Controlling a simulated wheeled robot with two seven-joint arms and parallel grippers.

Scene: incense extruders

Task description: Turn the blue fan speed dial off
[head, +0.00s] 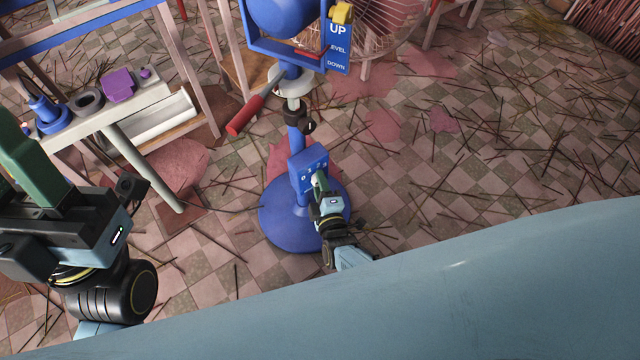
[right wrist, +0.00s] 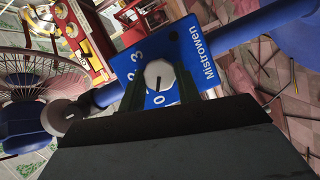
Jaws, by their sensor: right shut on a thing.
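The blue fan stands on a round base (head: 275,228) with a blue control box (head: 308,168) low on its pole. In the right wrist view the box (right wrist: 187,52) carries a grey-white dial (right wrist: 159,76) with a dark pointer line, ringed by white numbers; a 0 shows at its lower left. My right gripper (head: 319,180) is at the front of the box. It also shows in the right wrist view (right wrist: 160,90), with its dark fingers shut on either side of the dial. My left arm is at the left edge; its fingertips are not visible in the head view.
A bench (head: 110,118) with purple and blue parts stands at upper left. A red handle (head: 245,116) sticks out beside the fan pole. A blue UP/LEVEL/DOWN panel (head: 337,48) hangs above. Thin sticks litter the checkered floor (head: 480,150), which is otherwise open at right.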

